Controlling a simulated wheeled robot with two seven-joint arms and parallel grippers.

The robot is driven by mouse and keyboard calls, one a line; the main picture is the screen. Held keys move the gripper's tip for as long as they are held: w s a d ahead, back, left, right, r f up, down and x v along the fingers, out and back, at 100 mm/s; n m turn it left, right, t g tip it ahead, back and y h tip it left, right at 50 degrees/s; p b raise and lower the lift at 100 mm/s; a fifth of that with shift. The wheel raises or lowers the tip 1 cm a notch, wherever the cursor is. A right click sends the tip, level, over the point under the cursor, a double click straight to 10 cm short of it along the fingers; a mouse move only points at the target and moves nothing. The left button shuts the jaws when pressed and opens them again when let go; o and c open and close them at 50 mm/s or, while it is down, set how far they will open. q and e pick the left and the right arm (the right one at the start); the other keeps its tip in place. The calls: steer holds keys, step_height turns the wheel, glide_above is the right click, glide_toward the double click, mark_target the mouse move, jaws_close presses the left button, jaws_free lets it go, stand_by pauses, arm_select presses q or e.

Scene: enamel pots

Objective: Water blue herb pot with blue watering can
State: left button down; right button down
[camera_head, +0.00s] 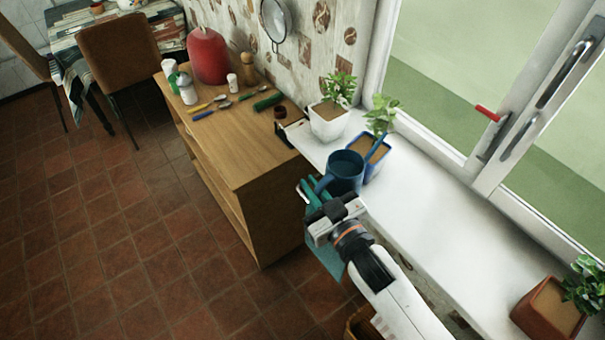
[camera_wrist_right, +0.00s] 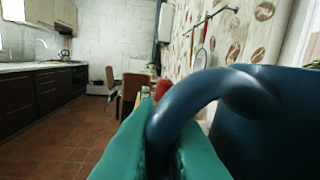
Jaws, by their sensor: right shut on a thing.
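The blue watering can (camera_head: 345,168) is at the windowsill, with its open top showing. In the wrist view its dark blue body (camera_wrist_right: 265,125) fills the right side. My right gripper (camera_head: 316,192) has its teal fingers shut on the can's curved handle (camera_wrist_right: 190,92). The blue herb pot (camera_head: 381,158), with brown soil and a leafy green plant (camera_head: 381,112), stands on the sill just behind the can. The can partly hides the pot, and its spout reaches up in front of it. I cannot tell whether the can's base touches the sill. My left gripper is not in view.
A white pot (camera_head: 328,122) with a plant stands left of the blue pot. A terracotta pot (camera_head: 549,308) is at the sill's near right. The white sill (camera_head: 440,235) between is clear. A wooden cabinet (camera_head: 235,150) bears a red vessel (camera_head: 207,56) and small items.

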steer(key=shift+g+y, duration=0.5)
steer(key=shift+y, duration=0.1)
steer(key=a+f+b, duration=0.1)
steer(key=w+a+f, duration=0.1)
steer(key=f, duration=0.1)
steer(key=shift+w+a+f+b, duration=0.1)
steer(key=shift+w+f+b, duration=0.1)
steer(key=shift+b, duration=0.2)
stand_by(0.4)
